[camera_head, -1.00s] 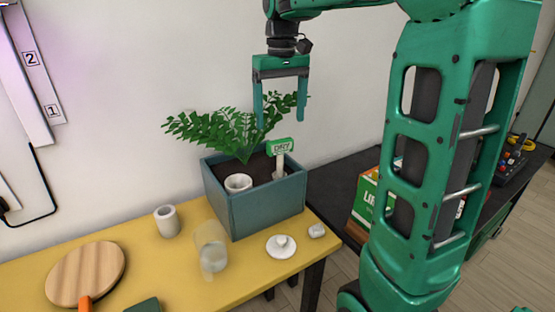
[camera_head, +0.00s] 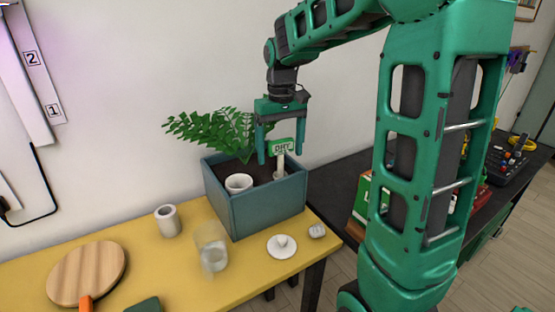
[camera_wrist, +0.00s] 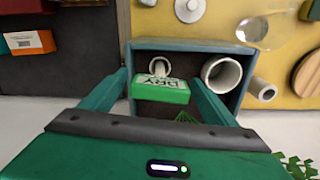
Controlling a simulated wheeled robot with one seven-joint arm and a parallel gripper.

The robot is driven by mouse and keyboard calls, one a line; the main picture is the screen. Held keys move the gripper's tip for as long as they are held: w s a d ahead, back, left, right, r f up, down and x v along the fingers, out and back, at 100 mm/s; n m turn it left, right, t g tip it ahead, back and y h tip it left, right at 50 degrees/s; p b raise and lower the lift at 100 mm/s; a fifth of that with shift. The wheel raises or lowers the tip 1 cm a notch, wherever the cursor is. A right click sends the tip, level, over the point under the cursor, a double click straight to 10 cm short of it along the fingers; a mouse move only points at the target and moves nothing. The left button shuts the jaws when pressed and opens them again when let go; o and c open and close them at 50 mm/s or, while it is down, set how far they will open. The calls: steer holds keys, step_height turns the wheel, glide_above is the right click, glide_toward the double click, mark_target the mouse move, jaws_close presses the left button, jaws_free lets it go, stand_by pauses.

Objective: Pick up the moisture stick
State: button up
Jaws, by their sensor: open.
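The moisture stick (camera_head: 281,148) stands upright in the planter box, with a green head marked "DRY" and a pale stem going down into a small white tube. My gripper (camera_head: 280,159) is open, its fingers pointing down on either side of the stick's head. In the wrist view the stick's green and white head (camera_wrist: 160,90) lies between the spread fingers of my gripper (camera_wrist: 160,85), apart from both as far as I can tell. The blue-grey planter box (camera_head: 262,209) holds dark soil, a fern (camera_head: 215,128) and a white cup (camera_head: 239,183).
The planter stands on a yellow table (camera_head: 180,283) near its right end. A white cylinder (camera_head: 167,221), a clear glass (camera_head: 212,250), a white lidded dish (camera_head: 282,246) and a round wooden board (camera_head: 88,273) are on it. A dark bench (camera_head: 333,192) stands to the right.

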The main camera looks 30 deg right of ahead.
steer(key=c, duration=1.2)
steer(key=shift+c, duration=0.2)
step_height(320, 180, up, 18)
steer(key=shift+r, duration=0.25)
stand_by(0.7)
